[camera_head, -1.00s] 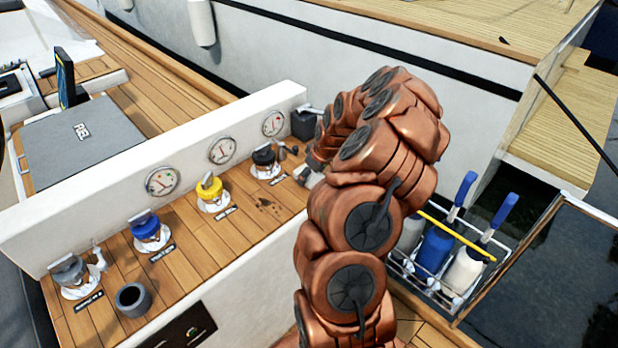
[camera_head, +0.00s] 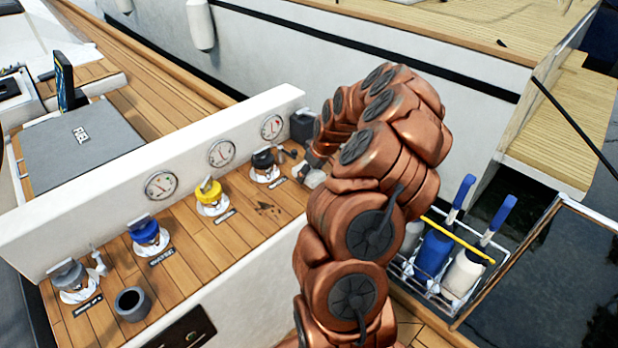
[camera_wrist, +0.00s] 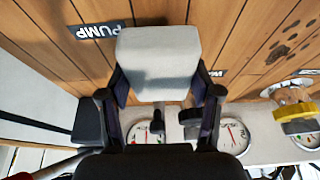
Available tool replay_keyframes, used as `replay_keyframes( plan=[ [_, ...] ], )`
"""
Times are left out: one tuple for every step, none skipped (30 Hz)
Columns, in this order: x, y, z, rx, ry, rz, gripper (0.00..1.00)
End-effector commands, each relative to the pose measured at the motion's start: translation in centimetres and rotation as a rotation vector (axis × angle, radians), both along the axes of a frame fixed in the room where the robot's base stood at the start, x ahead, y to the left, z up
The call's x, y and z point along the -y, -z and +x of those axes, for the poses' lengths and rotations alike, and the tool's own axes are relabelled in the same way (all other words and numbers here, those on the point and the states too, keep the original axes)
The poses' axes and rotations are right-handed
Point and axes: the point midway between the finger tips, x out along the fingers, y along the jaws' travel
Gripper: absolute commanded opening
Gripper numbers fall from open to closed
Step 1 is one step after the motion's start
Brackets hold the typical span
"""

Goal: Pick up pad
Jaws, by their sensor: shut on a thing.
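The pad (camera_wrist: 158,55) is a pale grey block with rounded corners, seen large in the wrist view between the two dark fingers of my gripper (camera_wrist: 161,88). The fingers press on its left and right sides. In the head view the pad (camera_head: 312,180) shows as a small pale piece below my gripper (camera_head: 309,168), at the right end of the wooden counter, partly hidden by my arm. I cannot tell whether the pad touches the counter.
Dark stains (camera_head: 268,209) mark the counter near the pad. Black (camera_head: 263,160), yellow (camera_head: 209,192) and blue (camera_head: 145,230) winch-like fittings stand along it, with a dark cup (camera_head: 132,303) at front left. A wire rack (camera_head: 432,284) with bottles stands right of my arm.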

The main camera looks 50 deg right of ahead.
Motion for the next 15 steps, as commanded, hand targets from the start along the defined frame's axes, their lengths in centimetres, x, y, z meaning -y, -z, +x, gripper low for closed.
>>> replay_keyframes(
  plan=[
    [0.1, -0.5, 0.1, 0.004, 0.000, -0.003, 0.29],
    [0.1, -0.8, 0.1, 0.005, 0.001, -0.004, 0.29],
    [0.1, -1.2, 0.1, 0.006, 0.000, -0.005, 0.29],
    [0.1, -1.5, 0.1, 0.006, 0.001, -0.004, 0.29],
    [-0.1, -1.5, -0.1, 0.005, 0.000, -0.002, 0.29],
    [-0.3, -1.5, -0.4, 0.005, 0.001, -0.002, 0.29],
    [-0.4, -1.5, -0.5, 0.005, 0.000, -0.001, 0.29],
    [-0.6, -1.5, -0.7, 0.004, 0.000, 0.000, 0.29],
    [-0.8, -1.5, -1.0, 0.003, -0.001, 0.000, 0.29],
    [-1.0, -1.5, -1.2, 0.003, -0.001, 0.000, 0.29],
    [-1.1, -1.5, -1.4, 0.002, -0.003, 0.001, 0.29],
    [-1.3, -1.5, -1.6, 0.001, -0.002, 0.000, 0.29],
    [-1.5, -1.5, -1.9, 0.001, -0.001, 0.000, 0.29],
    [-1.6, -1.6, -2.2, 0.001, 0.000, 0.000, 0.29],
    [-1.9, -1.6, -2.5, 0.001, 0.000, 0.000, 0.29]
  ],
)
